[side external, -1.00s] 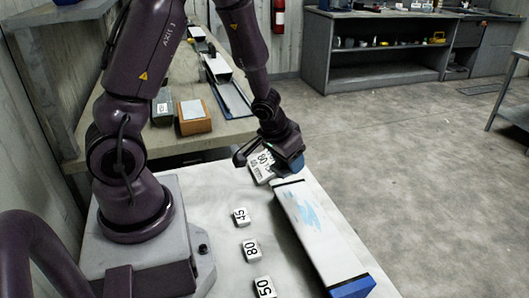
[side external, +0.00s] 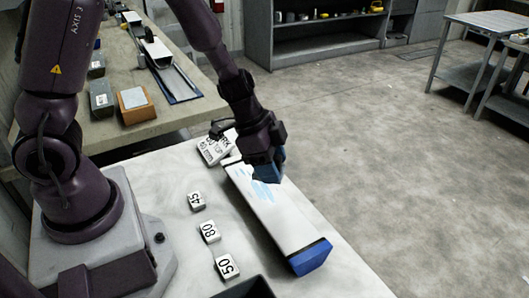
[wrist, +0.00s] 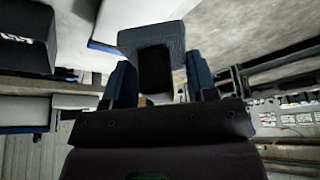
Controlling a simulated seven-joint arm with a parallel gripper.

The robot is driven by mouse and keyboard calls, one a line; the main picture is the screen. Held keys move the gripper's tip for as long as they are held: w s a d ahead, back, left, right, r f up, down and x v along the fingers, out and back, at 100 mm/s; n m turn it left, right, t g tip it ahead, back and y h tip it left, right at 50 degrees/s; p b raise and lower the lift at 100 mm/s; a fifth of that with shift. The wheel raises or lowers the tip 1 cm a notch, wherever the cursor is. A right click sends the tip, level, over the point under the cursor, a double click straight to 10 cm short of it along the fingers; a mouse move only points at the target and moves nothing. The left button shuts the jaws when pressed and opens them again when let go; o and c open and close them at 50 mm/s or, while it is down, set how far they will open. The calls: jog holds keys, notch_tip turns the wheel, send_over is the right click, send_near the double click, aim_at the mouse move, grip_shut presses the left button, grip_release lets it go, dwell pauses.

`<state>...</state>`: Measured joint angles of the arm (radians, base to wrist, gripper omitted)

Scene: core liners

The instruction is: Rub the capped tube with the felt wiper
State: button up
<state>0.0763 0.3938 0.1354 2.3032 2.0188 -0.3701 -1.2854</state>
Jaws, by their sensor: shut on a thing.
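The capped tube is a long white box-like tube (side external: 285,225) with a blue cap (side external: 311,257) at its near end. It lies on the pale table, with light blue smudges (side external: 264,191) on its upper face toward the far end. My gripper (side external: 267,168) is over the far part of the tube. In the wrist view its blue fingers (wrist: 160,84) are shut on the felt wiper, a dark block with a grey pad (wrist: 150,38). In the side view the fingers largely hide the wiper, and I cannot tell whether it touches the tube.
White number blocks marked 45 (side external: 196,200), 80 (side external: 209,232) and 50 (side external: 227,266) lie left of the tube. More white blocks (side external: 214,149) sit by its far end. A bench (side external: 180,113) with an orange-brown box (side external: 134,103) stands behind.

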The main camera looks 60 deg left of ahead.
aim_at(277, 203)
jog(key=shift+s+d+f, duration=0.1)
jog(key=shift+d+f, duration=0.05)
jog(key=shift+f, duration=3.05)
jog(key=shift+a+f, duration=0.3)
jog(key=shift+f, duration=0.45)
jog(key=shift+c, duration=0.2)
jog(key=shift+a+f, duration=0.1)
jog(key=shift+a, duration=6.75)
jog(key=shift+d, duration=7.1)
jog(key=shift+a, duration=7.15)
jog(key=shift+d, duration=7.15)
jog(key=shift+r, duration=4.1)
